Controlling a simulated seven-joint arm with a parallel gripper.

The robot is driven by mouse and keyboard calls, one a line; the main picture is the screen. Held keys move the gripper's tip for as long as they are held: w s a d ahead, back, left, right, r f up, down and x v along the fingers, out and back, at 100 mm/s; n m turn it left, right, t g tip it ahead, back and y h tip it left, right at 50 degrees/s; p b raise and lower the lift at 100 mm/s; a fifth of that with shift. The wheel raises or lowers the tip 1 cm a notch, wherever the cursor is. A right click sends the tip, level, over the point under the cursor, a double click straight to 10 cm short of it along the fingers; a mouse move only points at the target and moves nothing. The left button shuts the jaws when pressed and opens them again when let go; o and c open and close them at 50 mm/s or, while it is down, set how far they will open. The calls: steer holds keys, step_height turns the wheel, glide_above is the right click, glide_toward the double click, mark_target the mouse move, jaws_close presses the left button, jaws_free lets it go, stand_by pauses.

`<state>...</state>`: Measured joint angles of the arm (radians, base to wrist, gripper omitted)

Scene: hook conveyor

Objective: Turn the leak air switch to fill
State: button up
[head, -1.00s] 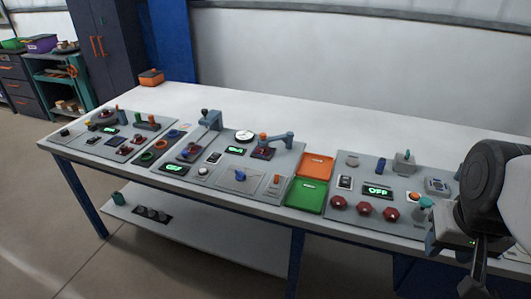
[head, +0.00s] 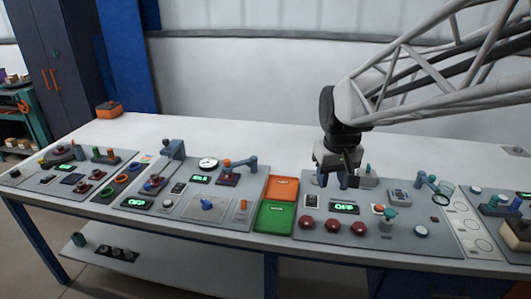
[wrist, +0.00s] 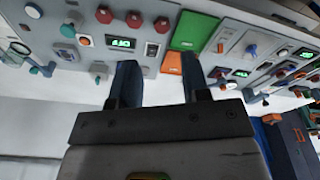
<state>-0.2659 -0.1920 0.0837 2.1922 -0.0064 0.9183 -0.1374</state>
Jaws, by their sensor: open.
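My gripper (head: 348,181) is open and empty above the back of the right-centre control panel (head: 365,245). In the wrist view its two dark fingers (wrist: 158,75) point toward that panel with a gap between them. The panel carries a lit green display (head: 344,208), a small rocker-like switch (head: 311,201), a row of red knobs (head: 332,225), an orange switch (head: 378,209) and a teal-topped fitting (head: 389,214). The labels are too small to read, so I cannot tell which control is the leak air switch. My gripper partly hides the panel's back fittings.
An orange tray (head: 283,188) and a green tray (head: 275,218) lie left of this panel. More panels with levers (head: 238,165) and knobs (head: 208,204) stand farther left, and another at the far right (head: 510,222).

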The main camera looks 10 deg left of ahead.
steer(key=w+a+f+n, duration=0.2)
steer(key=w+a+f, duration=0.1)
steer(key=w+a, duration=0.5)
steer(key=n+g, duration=0.2)
steer(key=n, duration=0.3)
glide_above(206, 200)
steer(key=f, duration=1.7)
steer(key=shift+s+d+f, duration=0.15)
steer(key=shift+d+f, duration=0.25)
steer(key=shift+a+f, duration=0.25)
steer(key=shift+a, duration=0.1)
steer(key=shift+f, duration=0.1)
steer(key=shift+f, duration=3.8)
jaws_close()
